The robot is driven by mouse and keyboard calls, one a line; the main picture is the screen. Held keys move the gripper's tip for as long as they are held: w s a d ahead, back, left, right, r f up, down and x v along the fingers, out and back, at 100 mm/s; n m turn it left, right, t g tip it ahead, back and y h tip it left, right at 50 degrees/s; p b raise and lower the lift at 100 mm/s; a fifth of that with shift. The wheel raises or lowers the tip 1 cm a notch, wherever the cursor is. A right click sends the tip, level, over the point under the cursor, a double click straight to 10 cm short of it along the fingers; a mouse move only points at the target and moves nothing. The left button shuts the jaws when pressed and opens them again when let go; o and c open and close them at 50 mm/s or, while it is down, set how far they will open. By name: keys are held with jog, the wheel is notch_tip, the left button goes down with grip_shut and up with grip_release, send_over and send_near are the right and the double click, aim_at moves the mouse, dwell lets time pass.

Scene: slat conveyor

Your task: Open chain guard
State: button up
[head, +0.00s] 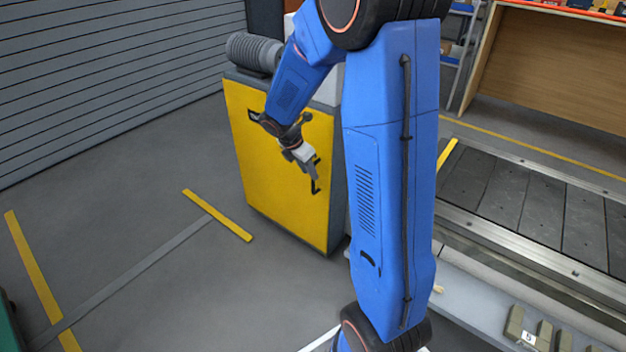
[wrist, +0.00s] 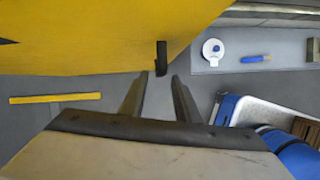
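The chain guard (head: 278,160) is a yellow panel on the side of a grey cabinet and looks closed. It also fills the upper left of the wrist view (wrist: 85,38). A black upright handle (wrist: 161,58) stands out near its lower right edge; it shows beside my fingertips in the head view (head: 316,187). My gripper (head: 312,176) is in front of the panel, by the handle. In the wrist view my gripper (wrist: 157,80) is open and empty, with the handle just beyond the gap between the fingers. I cannot tell if they touch.
A grey motor (head: 255,52) sits on the cabinet. The slat conveyor (head: 530,205) runs to the right. A white round item (wrist: 213,50) and a blue-handled tool (wrist: 255,59) lie on a grey ledge. The floor left of the panel is clear, with a yellow line (head: 217,215).

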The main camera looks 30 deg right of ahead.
send_over(313, 192)
jog(key=shift+w+d+f, duration=0.1)
jog(key=shift+w+f, duration=0.05)
jog(key=shift+f, duration=1.15)
jog(key=shift+w+d+f, duration=0.1)
jog(key=shift+w+f, duration=0.05)
jog(key=shift+f, duration=1.1)
grip_shut()
